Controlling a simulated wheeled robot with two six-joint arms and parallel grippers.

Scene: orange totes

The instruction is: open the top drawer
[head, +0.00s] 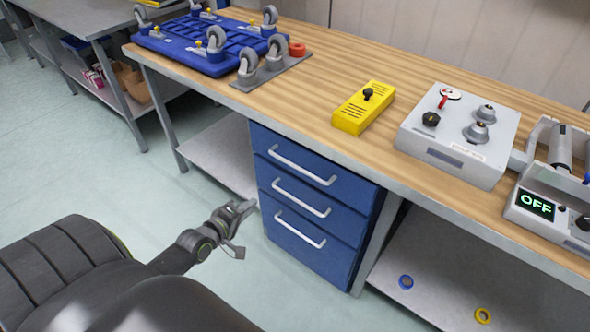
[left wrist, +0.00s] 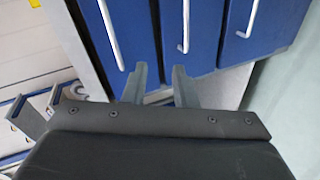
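The top drawer (head: 312,161) is the uppermost of three blue drawers under the wooden bench, and it looks closed. Its pale bar handle (head: 301,165) runs across the front. My left gripper (head: 240,210) is left of the cabinet, apart from it, lower than the top handle. In the left wrist view the two fingers of my left gripper (left wrist: 160,87) are apart with nothing between them. That view is turned sideways; the top drawer (left wrist: 137,28) appears leftmost, its handle (left wrist: 110,35) ahead of the fingers. My right gripper is not in view.
The middle drawer (head: 340,222) and bottom drawer (head: 320,262) look closed. On the bench (head: 300,100) are a yellow box (head: 350,118), a grey control box (head: 450,155) and a blue wheeled frame (head: 190,50). The floor (head: 130,190) before the cabinet is clear.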

